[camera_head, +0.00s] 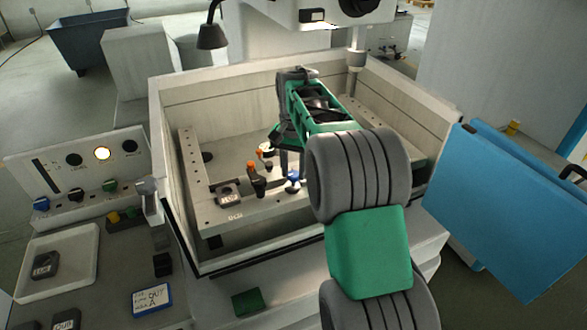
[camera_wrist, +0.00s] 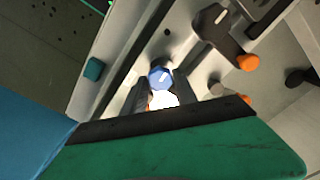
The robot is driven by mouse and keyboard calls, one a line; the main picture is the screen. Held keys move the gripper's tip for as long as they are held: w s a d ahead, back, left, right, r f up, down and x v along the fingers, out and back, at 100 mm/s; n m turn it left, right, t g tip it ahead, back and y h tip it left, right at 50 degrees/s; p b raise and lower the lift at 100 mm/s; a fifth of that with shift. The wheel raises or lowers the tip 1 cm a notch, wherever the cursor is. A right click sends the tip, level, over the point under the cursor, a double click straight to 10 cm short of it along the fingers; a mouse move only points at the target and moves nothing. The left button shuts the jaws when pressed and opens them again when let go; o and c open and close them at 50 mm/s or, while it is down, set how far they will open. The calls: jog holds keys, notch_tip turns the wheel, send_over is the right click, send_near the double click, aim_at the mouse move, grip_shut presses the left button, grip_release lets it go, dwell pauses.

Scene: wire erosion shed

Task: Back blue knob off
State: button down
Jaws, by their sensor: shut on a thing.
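A blue knob (camera_wrist: 160,76) with a pale mark on its top sits between the two dark fingers of my gripper (camera_wrist: 161,92) in the wrist view. The fingers are shut on its sides. In the head view the blue knob (camera_head: 294,174) is a small patch of blue inside the machine's tank, partly hidden by my gripper (camera_head: 288,166), which reaches down over it. A bright white patch shows just below the knob in the wrist view. The lower part of the knob is hard to make out.
Dark clamps with orange ends (camera_head: 256,178) stand to the left of the knob on the pale frame (camera_head: 225,165). Tank walls (camera_head: 215,92) surround the work area. A control panel (camera_head: 78,168) and white tray (camera_head: 82,251) are outside, left.

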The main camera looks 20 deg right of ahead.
aim_at(294, 174)
jog(key=shift+r, duration=0.1)
jog(key=c, duration=1)
grip_release()
jog(key=shift+d, duration=0.1)
jog(key=shift+o, duration=0.2)
notch_tip(294, 174, up, 8)
jog(key=shift+f+b, duration=0.15)
jog(key=shift+b, duration=0.3)
jog(key=s+a+n+t, duration=0.2)
jog(key=s+a+n, duration=0.2)
jog(key=s+a, duration=0.4)
jog(key=s+a+f+n+t, duration=0.1)
jog(key=s+a+f+n, duration=0.1)
jog(key=s+f, duration=0.2)
jog(key=s+a+f+n+t, duration=0.1)
jog(key=s+f, duration=0.3)
jog(key=s, duration=0.5)
jog(key=shift+s+a+n, duration=0.25)
jog(key=shift+a+n, duration=0.2)
jog(key=shift+n, duration=0.25)
